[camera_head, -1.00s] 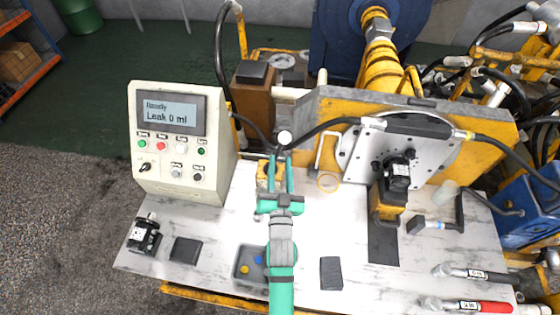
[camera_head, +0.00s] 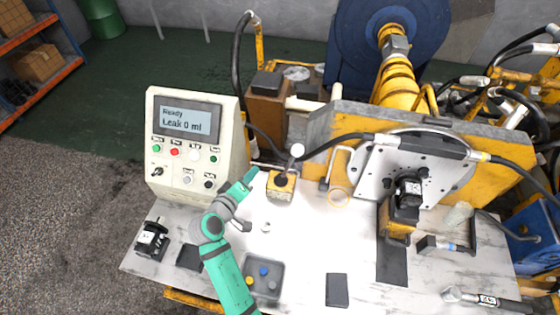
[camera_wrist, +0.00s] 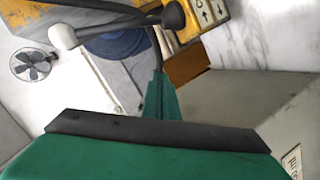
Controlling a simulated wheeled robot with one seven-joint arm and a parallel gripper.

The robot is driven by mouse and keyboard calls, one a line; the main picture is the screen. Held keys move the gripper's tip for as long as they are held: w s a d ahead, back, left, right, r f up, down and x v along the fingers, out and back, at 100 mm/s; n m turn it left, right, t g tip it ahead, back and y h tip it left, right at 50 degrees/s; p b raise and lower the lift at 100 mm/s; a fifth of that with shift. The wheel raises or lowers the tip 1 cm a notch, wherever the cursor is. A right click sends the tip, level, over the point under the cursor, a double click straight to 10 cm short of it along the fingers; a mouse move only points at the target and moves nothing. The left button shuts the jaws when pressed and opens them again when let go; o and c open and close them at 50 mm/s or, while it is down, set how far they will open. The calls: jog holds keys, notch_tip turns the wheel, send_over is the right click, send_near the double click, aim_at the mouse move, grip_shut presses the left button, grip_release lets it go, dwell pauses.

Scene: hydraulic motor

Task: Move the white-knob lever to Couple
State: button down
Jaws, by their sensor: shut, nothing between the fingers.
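The white knob (camera_head: 297,150) tops a dark lever that rises from a small yellow block (camera_head: 281,187) on the white bench. In the wrist view, the white knob (camera_wrist: 63,37) shows upper left, and the yellow block with a white arrow label (camera_wrist: 207,12) is at the top. A black ball (camera_wrist: 172,16) is beside that label. My green gripper (camera_head: 249,176) is shut and empty, left of the yellow block and apart from the white knob. Its closed fingertips (camera_wrist: 160,97) point up in the wrist view. The label's words cannot be read.
The control box (camera_head: 195,140), showing "Ready, Leak 0 ml", stands close left of my gripper. A yellow-framed plate with a motor (camera_head: 408,190) is on the right. A grey tray (camera_head: 277,292) and black blocks lie on the bench; its middle is fairly clear.

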jog(key=s+a+r+g+h, duration=0.2)
jog(key=s+r+h, duration=0.4)
jog(key=r, duration=0.2)
send_near(291, 162)
jog(key=w+d, duration=0.4)
jog(key=w, duration=0.1)
jog(key=shift+w+r+m+g, duration=0.25)
jog(key=shift+r+m+g, duration=0.05)
jog(key=shift+r, duration=0.15)
